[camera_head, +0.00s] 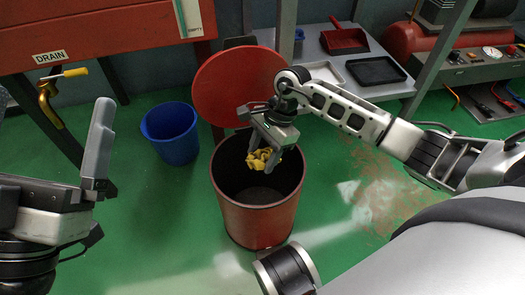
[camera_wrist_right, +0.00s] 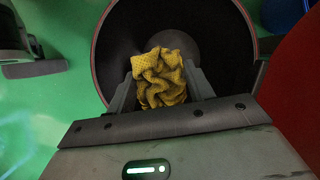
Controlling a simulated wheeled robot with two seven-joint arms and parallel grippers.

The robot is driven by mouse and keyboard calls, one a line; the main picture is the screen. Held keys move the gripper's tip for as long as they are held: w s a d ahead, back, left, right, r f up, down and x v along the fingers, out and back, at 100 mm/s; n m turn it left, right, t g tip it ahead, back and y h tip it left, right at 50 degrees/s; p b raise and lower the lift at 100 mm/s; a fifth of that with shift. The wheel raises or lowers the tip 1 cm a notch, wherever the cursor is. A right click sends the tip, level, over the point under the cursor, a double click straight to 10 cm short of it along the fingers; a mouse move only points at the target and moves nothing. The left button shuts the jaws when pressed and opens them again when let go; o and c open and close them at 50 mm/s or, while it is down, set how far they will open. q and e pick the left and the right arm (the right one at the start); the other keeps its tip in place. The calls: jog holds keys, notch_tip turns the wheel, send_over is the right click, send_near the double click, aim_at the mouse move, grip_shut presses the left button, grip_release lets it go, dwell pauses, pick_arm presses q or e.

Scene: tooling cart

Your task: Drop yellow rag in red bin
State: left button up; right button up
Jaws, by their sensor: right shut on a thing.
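The yellow rag (camera_head: 262,159) is crumpled and held in my right gripper (camera_head: 264,150), over the mouth of the red bin (camera_head: 258,218). In the right wrist view the rag (camera_wrist_right: 160,78) sits between the two fingers, with the dark inside of the bin (camera_wrist_right: 215,45) behind it. The bin stands upright on the floor with its round red lid (camera_head: 232,85) raised behind the opening. The bin floor that shows looks empty. My left gripper (camera_head: 97,150) is at the left, its fingers wide apart with nothing between them.
A blue bucket (camera_head: 170,135) stands on the green floor left of the bin. A grey shelf (camera_head: 318,50) with a red dustpan (camera_head: 345,40) and a black tray (camera_head: 376,71) is behind. A red bench with a drain label (camera_head: 48,57) is at the upper left.

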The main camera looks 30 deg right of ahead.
pick_arm(q)
jog(key=shift+s+r, duration=0.1)
jog(key=shift+r, duration=0.1)
pick_arm(e)
jog(key=shift+f, duration=0.1)
jog(key=o, duration=1)
jog(key=shift+d+r, duration=0.15)
jog(key=shift+r, duration=0.2)
jog(key=p+v, duration=0.3)
jog(key=v, duration=0.4)
jog(key=shift+r, duration=0.1)
pick_arm(q)
notch_tip(320, 180, down, 10)
jog(key=s+n+g+y+p, duration=0.1)
jog(key=n+g+y+p, duration=0.1)
jog(key=n+g+y, duration=0.2)
jog(key=shift+s+d+r+n+g+y+p, duration=0.3)
jog(key=shift+d+n+g+y+p, duration=0.15)
jog(key=shift+n, duration=1.45)
pick_arm(e)
jog(key=shift+v, duration=4)
